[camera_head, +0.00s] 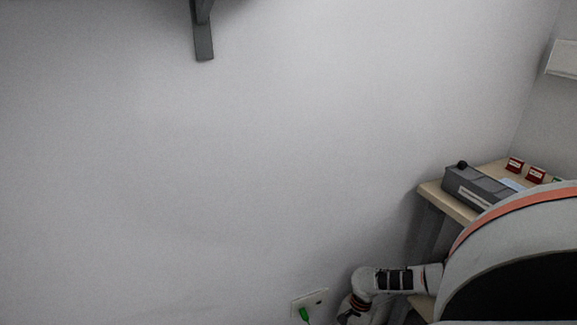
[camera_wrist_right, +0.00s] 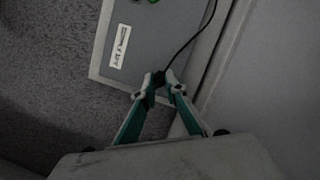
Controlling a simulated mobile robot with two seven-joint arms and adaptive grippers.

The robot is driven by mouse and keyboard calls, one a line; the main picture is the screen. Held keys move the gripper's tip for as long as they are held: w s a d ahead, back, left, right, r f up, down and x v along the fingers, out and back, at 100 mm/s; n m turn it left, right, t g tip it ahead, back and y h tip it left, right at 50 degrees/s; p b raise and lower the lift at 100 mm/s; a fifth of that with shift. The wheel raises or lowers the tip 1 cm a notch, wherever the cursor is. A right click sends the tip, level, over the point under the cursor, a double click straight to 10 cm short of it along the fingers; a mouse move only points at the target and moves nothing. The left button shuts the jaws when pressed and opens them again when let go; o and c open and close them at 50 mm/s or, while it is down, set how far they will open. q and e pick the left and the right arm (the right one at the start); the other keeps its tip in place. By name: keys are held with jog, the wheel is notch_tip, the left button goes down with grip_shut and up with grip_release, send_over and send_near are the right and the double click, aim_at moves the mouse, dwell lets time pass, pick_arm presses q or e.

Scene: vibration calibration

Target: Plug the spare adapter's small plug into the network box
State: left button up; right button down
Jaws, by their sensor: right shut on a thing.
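My right gripper (camera_wrist_right: 160,88) is shut on a small black plug (camera_wrist_right: 159,77) at its fingertips in the right wrist view. A thin black cable (camera_wrist_right: 190,42) runs from there up to the top edge. Beyond the fingertips is a flat grey panel (camera_wrist_right: 145,60) with a pale rim and a white label (camera_wrist_right: 119,46); I cannot tell whether it is the network box or whether the plug touches it. The adapter body is not identifiable. In the head view my right arm reaches down at the lower right, its fingers out of sight. My left gripper is not in view.
A wall socket (camera_head: 319,294) with a green plug (camera_head: 304,314) is close to my right arm. A wooden table (camera_head: 458,209) at the right carries a grey box (camera_head: 475,187) and red-and-white items (camera_head: 536,174). A dark bracket (camera_head: 203,40) hangs high on the wall.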

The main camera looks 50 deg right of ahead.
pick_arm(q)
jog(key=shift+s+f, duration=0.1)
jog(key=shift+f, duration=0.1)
pick_arm(e)
jog(key=shift+s+f, duration=0.1)
jog(key=shift+f, duration=0.25)
dwell(0.6)
jog(key=c, duration=2)
grip_release()
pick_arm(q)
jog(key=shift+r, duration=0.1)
pick_arm(e)
jog(key=shift+r, duration=0.2)
jog(key=shift+w+d+r, duration=0.1)
jog(key=shift+w+r, duration=0.1)
jog(key=shift+r, duration=0.1)
pick_arm(q)
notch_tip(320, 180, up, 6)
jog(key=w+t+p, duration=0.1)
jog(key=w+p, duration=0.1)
jog(key=p, duration=0.1)
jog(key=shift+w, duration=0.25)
pick_arm(e)
jog(key=shift+v, duration=2.05)
jog(key=shift+s, duration=0.15)
